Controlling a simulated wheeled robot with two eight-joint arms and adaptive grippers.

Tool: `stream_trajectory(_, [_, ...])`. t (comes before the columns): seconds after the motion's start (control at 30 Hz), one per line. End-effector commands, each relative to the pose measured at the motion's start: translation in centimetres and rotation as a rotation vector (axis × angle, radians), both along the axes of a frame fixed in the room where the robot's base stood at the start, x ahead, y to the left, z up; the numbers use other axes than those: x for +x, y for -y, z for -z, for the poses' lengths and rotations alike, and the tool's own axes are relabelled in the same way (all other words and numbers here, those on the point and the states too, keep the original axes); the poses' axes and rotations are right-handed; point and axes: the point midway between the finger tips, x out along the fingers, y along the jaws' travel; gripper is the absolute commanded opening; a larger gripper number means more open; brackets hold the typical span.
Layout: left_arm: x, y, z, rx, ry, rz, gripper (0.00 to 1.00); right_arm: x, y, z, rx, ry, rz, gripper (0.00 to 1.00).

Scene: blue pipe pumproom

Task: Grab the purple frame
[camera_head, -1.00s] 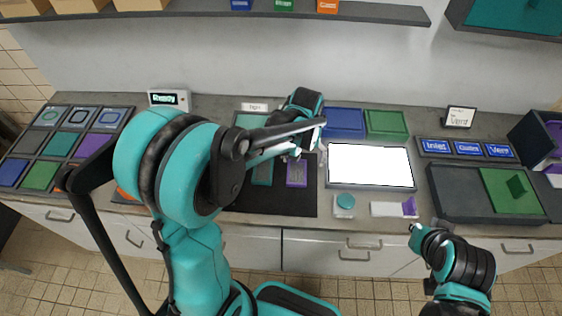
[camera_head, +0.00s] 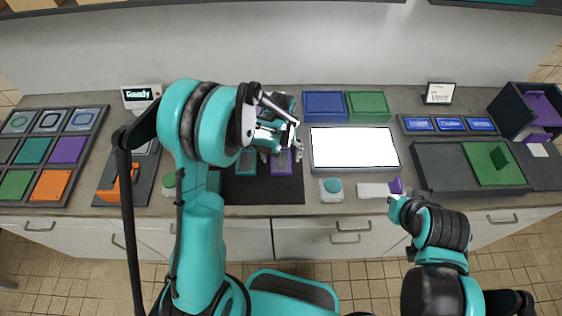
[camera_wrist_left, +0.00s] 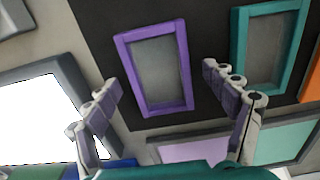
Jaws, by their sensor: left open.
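The purple frame (camera_wrist_left: 184,70) has a grey inner panel and lies flat on a black mat (camera_wrist_left: 100,30). In the head view the purple frame (camera_head: 281,166) is partly covered by my left gripper (camera_head: 281,152). In the left wrist view my left gripper (camera_wrist_left: 158,82) is open, with one finger on each side of the frame's near part. The fingers look apart from it, and nothing is between them but the view of the frame. A teal frame (camera_wrist_left: 238,50) lies beside it on the mat. The end of my right arm (camera_head: 394,203) is near the counter's front edge; its fingers are unclear.
A white-screened panel (camera_head: 353,148) lies right of the mat, with blue (camera_head: 325,106) and green (camera_head: 368,105) trays behind. A button box (camera_head: 332,188) and a white strip with a purple piece (camera_head: 396,186) are at the front. A tiled rack (camera_head: 52,150) stands left.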

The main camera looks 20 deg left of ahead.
Motion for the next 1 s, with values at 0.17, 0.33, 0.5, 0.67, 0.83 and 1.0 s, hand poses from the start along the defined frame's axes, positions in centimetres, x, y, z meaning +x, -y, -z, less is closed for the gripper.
stream_trajectory(0.17, [0.0,0.0,-0.1,0.000,0.000,0.000,0.79,0.0,0.0,-0.1,0.000,0.000,0.000,0.00])
stream_trajectory(0.33, [0.0,0.0,-0.1,0.000,0.000,0.000,0.34,0.0,0.0,-0.1,0.000,0.000,0.000,0.00])
stream_trajectory(0.5, [0.0,0.0,-0.1,0.000,0.000,0.000,0.29,0.0,0.0,-0.1,0.000,0.000,0.000,0.00])
stream_trajectory(0.67, [0.0,0.0,-0.2,0.000,0.000,0.000,0.29,0.0,0.0,-0.1,0.000,0.000,0.000,0.00])
stream_trajectory(0.83, [0.0,0.0,-1.1,0.000,0.000,0.000,0.29,0.0,0.0,-0.4,0.000,0.000,0.000,0.00])
stream_trajectory(1.0, [-0.1,0.0,-3.7,0.000,0.000,0.000,0.29,0.0,0.0,-1.3,0.000,0.000,0.000,0.00])
